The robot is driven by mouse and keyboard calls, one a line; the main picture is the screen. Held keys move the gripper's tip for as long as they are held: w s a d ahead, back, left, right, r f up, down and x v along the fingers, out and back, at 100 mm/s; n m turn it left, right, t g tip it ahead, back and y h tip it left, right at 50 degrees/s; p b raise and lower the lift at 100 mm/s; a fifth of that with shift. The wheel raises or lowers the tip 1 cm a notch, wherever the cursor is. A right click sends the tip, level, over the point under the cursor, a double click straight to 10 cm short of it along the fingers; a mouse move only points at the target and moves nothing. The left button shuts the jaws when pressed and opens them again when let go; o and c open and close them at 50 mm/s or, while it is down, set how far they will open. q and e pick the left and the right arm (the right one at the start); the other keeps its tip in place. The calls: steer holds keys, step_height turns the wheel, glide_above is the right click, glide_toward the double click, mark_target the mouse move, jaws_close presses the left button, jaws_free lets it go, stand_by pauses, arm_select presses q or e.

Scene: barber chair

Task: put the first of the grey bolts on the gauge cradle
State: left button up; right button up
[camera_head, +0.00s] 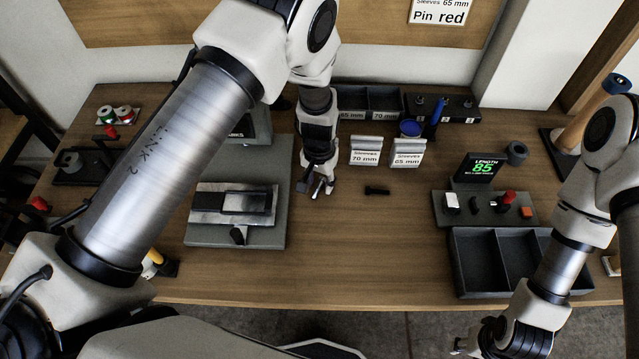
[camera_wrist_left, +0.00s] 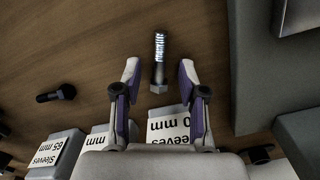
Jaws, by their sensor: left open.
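A grey bolt (camera_wrist_left: 159,60) with a bright threaded shank and hex head lies on the wooden table in the left wrist view. My left gripper (camera_wrist_left: 157,75) is open, its fingers either side of this bolt, apart from it. In the head view my left gripper (camera_head: 316,188) is low over the table and largely hides the bolt. A dark bolt (camera_head: 377,190) lies to its right; it also shows in the left wrist view (camera_wrist_left: 57,94). The length gauge (camera_head: 485,208) stands at right with small blocks and a red knob; I cannot tell its cradle apart. My right gripper (camera_head: 468,345) is at the lower edge.
Sleeve bins (camera_head: 368,102) with two label stands (camera_head: 366,151) are behind. A grey plate with a fixture (camera_head: 235,237) is left of the left gripper. A dark divided tray (camera_head: 475,292) is below the gauge. The table's middle front is clear.

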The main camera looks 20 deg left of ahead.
arm_select(q)
steer(key=shift+s+r, duration=0.1)
jaws_close()
